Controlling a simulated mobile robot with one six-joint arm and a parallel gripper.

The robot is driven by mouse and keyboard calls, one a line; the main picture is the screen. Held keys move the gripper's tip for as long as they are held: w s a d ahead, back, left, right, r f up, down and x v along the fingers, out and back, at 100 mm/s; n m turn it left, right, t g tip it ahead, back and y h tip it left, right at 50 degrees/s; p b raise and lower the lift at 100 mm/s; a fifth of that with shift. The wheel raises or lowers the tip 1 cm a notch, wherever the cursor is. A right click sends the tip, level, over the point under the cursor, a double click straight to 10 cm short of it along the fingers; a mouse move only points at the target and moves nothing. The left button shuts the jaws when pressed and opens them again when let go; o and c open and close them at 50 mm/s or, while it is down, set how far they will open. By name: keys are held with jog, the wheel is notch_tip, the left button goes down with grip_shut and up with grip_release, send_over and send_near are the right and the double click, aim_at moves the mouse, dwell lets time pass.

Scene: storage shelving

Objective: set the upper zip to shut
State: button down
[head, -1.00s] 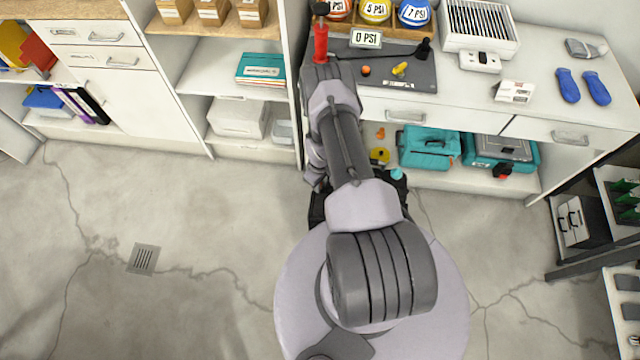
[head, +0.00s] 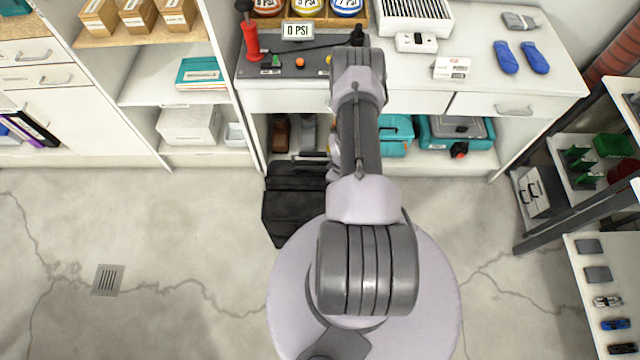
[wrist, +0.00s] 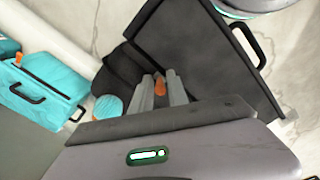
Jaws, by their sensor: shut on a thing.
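A dark grey-black bag (head: 287,205) lies on the floor at the front of the workbench, left of my arm in the head view. In the wrist view the bag (wrist: 205,50) shows a flat dark panel with a black handle at its right and a soft, folded black part at its left. My gripper (wrist: 161,88) is at the bag, its two fingers shut on a small orange tab (wrist: 160,87), which looks like a zip pull. The zip's track is not clear, and I cannot tell how far it is closed. In the head view my arm hides the gripper.
Teal cases (head: 456,131) stand on the bench's low shelf; one teal box (wrist: 42,92) shows at left in the wrist view. The worktop (head: 450,75) is above, with an air pump (head: 250,35). A dark rack (head: 560,200) stands right. Floor at left is clear.

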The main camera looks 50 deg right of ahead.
jog(key=s+d, duration=0.3)
jog(key=s, duration=0.1)
jog(key=shift+s+d+b, duration=0.25)
jog(key=shift+d+b, duration=0.05)
jog(key=shift+d, duration=0.05)
jog(key=c, duration=1.5)
grip_release()
jog(key=shift+s+d, duration=0.1)
notch_tip(320, 180, up, 17)
jog(key=p, duration=0.6)
jog(key=shift+r+p, duration=0.2)
jog(key=shift+p, duration=0.1)
